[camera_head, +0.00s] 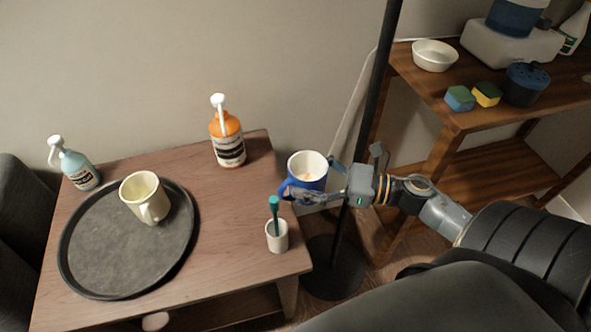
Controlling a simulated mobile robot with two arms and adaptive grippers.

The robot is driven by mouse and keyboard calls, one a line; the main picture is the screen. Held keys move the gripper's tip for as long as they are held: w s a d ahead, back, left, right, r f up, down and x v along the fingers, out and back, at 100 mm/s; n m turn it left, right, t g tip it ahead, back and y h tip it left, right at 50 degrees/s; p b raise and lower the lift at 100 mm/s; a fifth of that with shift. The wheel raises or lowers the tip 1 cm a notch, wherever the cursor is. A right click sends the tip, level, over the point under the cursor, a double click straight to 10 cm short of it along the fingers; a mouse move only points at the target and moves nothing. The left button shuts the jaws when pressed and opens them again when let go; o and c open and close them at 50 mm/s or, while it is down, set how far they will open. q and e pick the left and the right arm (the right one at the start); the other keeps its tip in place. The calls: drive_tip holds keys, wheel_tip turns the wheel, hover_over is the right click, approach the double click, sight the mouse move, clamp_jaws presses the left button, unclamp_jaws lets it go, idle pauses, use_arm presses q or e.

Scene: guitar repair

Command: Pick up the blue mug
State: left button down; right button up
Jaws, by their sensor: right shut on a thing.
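The blue mug (309,182) has a white inside and some light brown content at its bottom. It is upright at the right edge of the brown table; I cannot tell whether it touches the table or is held just off it. My right gripper (322,184) reaches in from the right and is shut on the mug, with its fingers at the mug's side. The mug's lower part is partly hidden by the fingers. My left gripper does not show.
The brown table (215,265) holds a round dark tray (115,262) with a cream mug (146,199), an orange pump bottle (228,140), a light blue bottle (78,168) and a small white cup (277,237) with a green-handled item. A black pole (375,100) stands close behind my right gripper.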

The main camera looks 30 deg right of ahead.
drive_tip(key=shift+s+d, duration=0.5)
drive_tip(key=shift+s, duration=0.1)
idle(3.0)
